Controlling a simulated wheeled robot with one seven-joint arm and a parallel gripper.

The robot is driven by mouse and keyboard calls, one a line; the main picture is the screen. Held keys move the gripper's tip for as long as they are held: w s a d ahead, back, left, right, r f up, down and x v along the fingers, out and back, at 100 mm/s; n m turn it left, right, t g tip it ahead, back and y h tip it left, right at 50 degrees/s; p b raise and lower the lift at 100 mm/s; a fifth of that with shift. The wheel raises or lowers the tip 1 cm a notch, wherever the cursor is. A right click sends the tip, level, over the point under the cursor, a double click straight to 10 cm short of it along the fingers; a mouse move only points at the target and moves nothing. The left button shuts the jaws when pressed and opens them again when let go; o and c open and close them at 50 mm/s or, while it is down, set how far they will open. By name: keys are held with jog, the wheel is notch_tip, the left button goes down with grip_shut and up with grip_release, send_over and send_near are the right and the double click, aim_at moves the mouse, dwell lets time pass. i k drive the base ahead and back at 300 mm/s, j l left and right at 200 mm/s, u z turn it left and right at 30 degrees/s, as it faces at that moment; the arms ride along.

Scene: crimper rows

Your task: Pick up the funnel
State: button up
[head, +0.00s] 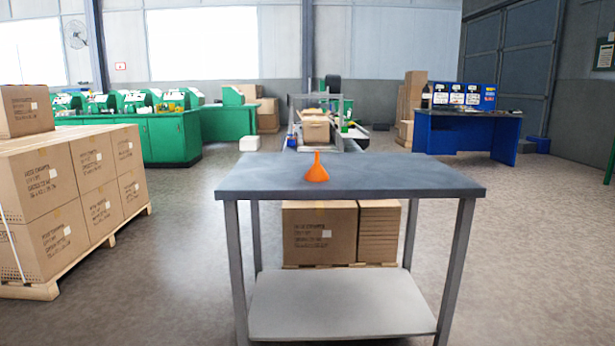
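An orange funnel (317,170) stands on the grey table (405,178), a little left of the middle of its top. Its wide mouth faces down and its narrow spout points up. Nothing touches it apart from the table top. My gripper does not show in the head view.
The table's lower shelf (335,305) is bare. Cardboard boxes (320,232) show behind the table legs. Stacked boxes on a pallet (70,195) stand at the left. A blue workbench (465,130) and green benches (175,138) stand farther back. Open floor lies on both sides of the table.

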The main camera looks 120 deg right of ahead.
aim_at(316, 173)
jog(key=z, duration=4.35)
